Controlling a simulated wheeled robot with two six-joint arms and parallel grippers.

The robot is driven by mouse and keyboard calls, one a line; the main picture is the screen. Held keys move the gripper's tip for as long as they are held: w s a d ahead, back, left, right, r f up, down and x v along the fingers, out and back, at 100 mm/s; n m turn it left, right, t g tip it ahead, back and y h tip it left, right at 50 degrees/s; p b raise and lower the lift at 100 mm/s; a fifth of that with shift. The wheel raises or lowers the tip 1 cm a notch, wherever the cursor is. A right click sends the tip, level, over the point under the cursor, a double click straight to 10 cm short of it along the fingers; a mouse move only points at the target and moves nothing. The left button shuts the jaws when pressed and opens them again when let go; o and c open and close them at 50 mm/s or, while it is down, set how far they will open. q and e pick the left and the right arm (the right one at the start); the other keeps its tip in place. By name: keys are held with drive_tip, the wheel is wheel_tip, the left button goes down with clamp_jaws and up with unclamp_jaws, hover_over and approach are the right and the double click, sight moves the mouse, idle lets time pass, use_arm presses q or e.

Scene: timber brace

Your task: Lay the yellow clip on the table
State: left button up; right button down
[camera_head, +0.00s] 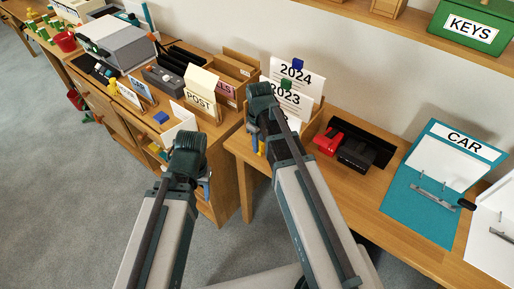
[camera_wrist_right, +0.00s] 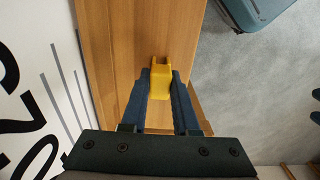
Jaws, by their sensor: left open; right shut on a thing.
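The yellow clip (camera_wrist_right: 160,82) is between the fingertips of my right gripper (camera_wrist_right: 161,86), which is shut on it. In the wrist view the clip shows over the wooden table top (camera_wrist_right: 130,50), near the table's edge. I cannot tell whether it touches the wood. In the head view a small bit of the clip (camera_head: 261,148) shows below my right gripper (camera_head: 256,138), at the left end of the table (camera_head: 335,182); the wrist hides the rest. My left gripper (camera_head: 204,187) is open, lower and further left, in front of the drawer desk, and mostly hidden by its wrist.
Year-marked cards (camera_head: 295,75) stand in a wooden holder just behind my right gripper. A red and black hole punch (camera_head: 355,150) and a teal CAR binder (camera_head: 440,185) lie further right. The table's front strip between them has some free room.

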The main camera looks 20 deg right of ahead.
drive_tip(key=shift+d+r, duration=0.1)
drive_tip(key=shift+f, duration=0.25)
drive_tip(key=c, duration=0.7)
unclamp_jaws()
drive_tip(key=shift+r, duration=0.1)
drive_tip(key=shift+r, duration=0.15)
wheel_tip(320, 180, up, 12)
drive_tip(key=p, duration=1.2)
drive_tip(key=s+a+m, duration=0.1)
drive_tip(key=s+a, duration=0.2)
drive_tip(key=s, duration=0.1)
drive_tip(key=s+a+m, duration=0.1)
drive_tip(key=s+a, duration=0.3)
drive_tip(key=s, duration=0.1)
drive_tip(key=s+a+m+h, duration=0.1)
drive_tip(key=s+a, duration=0.2)
drive_tip(key=s, duration=0.2)
drive_tip(key=shift+s+a+m, duration=0.15)
drive_tip(key=shift+a+m, duration=0.1)
drive_tip(key=shift+m, duration=0.15)
